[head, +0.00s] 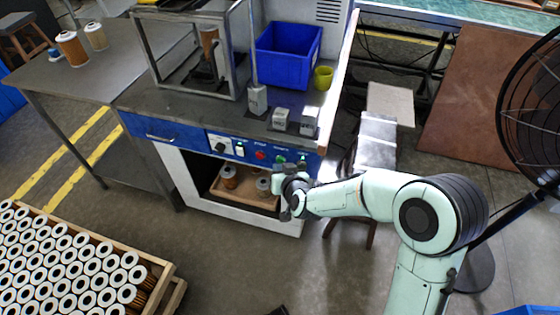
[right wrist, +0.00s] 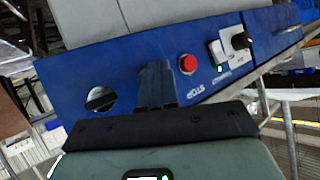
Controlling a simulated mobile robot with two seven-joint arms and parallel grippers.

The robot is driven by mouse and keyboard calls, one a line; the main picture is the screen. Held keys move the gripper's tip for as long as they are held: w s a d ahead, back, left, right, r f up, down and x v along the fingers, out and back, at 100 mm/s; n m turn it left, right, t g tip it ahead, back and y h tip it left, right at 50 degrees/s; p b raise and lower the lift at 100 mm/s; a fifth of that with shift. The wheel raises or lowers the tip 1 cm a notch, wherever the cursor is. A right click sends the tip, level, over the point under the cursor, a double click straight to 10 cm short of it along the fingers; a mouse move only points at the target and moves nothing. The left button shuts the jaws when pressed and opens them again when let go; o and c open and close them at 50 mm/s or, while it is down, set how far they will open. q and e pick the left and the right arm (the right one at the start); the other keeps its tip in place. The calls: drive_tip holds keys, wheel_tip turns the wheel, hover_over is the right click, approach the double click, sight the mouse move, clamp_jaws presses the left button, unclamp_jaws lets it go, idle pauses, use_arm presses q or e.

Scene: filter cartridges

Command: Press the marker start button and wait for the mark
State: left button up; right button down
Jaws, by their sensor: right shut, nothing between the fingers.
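The marker bench has a blue front panel (head: 250,150) with a black knob, a white switch, a red stop button (head: 260,155) and a green button (head: 280,159). The red button also shows in the right wrist view (right wrist: 188,64), beside the STOP label. My right gripper (head: 290,185) is shut and empty, close to the panel's right part. In the right wrist view its closed fingers (right wrist: 158,85) point at the panel left of the red button. The green button is hidden there; I cannot tell whether the fingertips touch it. My left gripper is out of view.
A metal frame (head: 243,45) stands on the bench with a cartridge (head: 210,42) inside. A crate of cartridges (head: 150,262) is at lower left. A fan (head: 535,110) stands at right.

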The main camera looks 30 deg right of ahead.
drive_tip(key=shift+w+d, duration=0.25)
drive_tip(key=shift+d, duration=0.05)
idle(0.4)
drive_tip(key=shift+a, duration=0.1)
drive_tip(key=shift+s+a, duration=0.5)
drive_tip(key=shift+a, duration=0.05)
idle(0.3)
drive_tip(key=s+a+p, duration=0.1)
drive_tip(key=s+a, duration=0.2)
drive_tip(key=shift+s+a, duration=0.15)
drive_tip(key=shift+a, duration=0.25)
drive_tip(key=shift+f, duration=0.1)
idle(0.6)
